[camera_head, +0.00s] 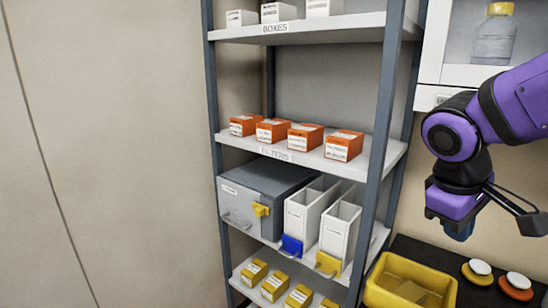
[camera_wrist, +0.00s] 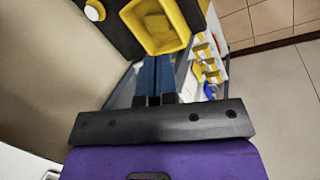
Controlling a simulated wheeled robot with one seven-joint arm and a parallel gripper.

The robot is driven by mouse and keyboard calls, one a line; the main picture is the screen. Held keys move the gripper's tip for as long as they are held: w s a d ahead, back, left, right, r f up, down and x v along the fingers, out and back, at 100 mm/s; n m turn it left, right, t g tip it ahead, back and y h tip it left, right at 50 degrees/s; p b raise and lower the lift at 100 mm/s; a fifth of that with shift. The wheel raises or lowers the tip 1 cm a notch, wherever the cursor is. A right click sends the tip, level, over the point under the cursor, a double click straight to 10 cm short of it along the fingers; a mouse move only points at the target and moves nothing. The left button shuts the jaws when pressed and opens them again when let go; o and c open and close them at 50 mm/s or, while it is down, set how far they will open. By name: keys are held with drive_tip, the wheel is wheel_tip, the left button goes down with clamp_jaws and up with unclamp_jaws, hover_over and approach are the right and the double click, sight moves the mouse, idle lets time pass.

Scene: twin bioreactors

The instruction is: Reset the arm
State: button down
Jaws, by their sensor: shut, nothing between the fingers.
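My purple and black arm (camera_head: 462,140) hangs in from the right in the head view, in front of the wall and above the dark counter. Its wrist points down, and the gripper end is mostly hidden behind it there. In the wrist view my gripper (camera_wrist: 155,62) shows two blue fingers lying side by side, shut with nothing between them. The fingertips appear in front of the yellow bin (camera_wrist: 155,25), which is also in the head view (camera_head: 385,298). I cannot tell the exact distance from the fingers to the bin.
A shelf rack (camera_head: 378,110) stands left of my arm, with orange filter boxes (camera_head: 305,135), a grey case (camera_head: 262,190) and white holders (camera_head: 338,230). Round orange and white buttons (camera_head: 516,284) sit on the dark counter (camera_head: 430,257). A cabinet with a bottle (camera_head: 494,38) is behind my arm.

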drive_tip(key=s+d+r+m+t+y, duration=0.1)
drive_tip(key=s+r+m+t+y, duration=0.2)
drive_tip(key=s+r+m+t, duration=0.1)
drive_tip(key=shift+s+r+m+y, duration=0.4)
drive_tip(key=shift+s+r+m, duration=0.5)
drive_tip(key=shift+s, duration=0.9)
